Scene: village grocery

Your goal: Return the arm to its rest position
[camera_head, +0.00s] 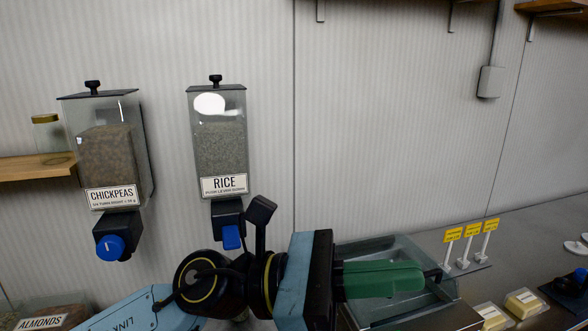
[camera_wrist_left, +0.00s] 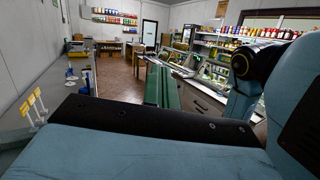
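My left arm comes in from the lower left of the head view. Its gripper (camera_head: 424,277) has green fingers that point right, in front of a clear-sided bin on the counter. In the left wrist view the two green fingers (camera_wrist_left: 162,84) lie side by side, with nothing seen between them, so the gripper looks shut and empty. The rice dispenser (camera_head: 220,150) with its blue lever hangs on the wall behind my arm. The chickpeas dispenser (camera_head: 108,150) with a blue knob hangs to its left. My right gripper is in neither view.
The clear-sided bin (camera_head: 440,292) is partly hidden by the fingers. Yellow tags (camera_head: 472,232) on white stands are right of it. Wrapped packs (camera_head: 524,303) lie at the lower right. An almonds label (camera_head: 40,323) shows at the lower left. A wooden shelf (camera_head: 30,168) holds a jar.

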